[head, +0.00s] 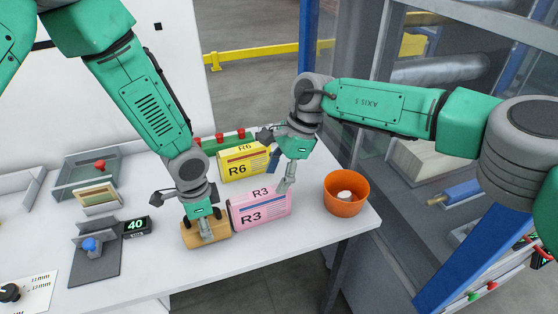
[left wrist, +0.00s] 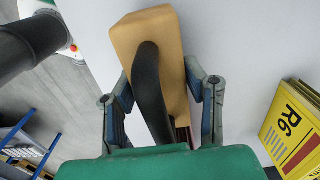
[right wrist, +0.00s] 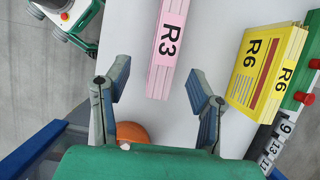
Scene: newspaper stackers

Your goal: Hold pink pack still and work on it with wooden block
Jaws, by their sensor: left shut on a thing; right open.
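The pink pack (head: 262,208), marked R3, stands upright on the table, and its narrow pink face shows in the right wrist view (right wrist: 166,50). My left gripper (head: 207,233) is shut on the wooden block (head: 190,236) at the left of the pack. In the left wrist view the block (left wrist: 140,30), with a dark curved handle (left wrist: 148,85), lies between the fingers. My right gripper (head: 286,185) is open at the right end of the pack. In the right wrist view its fingers (right wrist: 160,88) are spread, with the pack's near end between them; contact is not visible.
A yellow R6 pack (head: 240,165) stands behind the pink pack. An orange bowl (head: 347,207) holding a white thing is near the table's right edge. A display reading 40 (head: 136,226) and a grey fixture with a blue knob (head: 92,245) stand at left. The front table area is clear.

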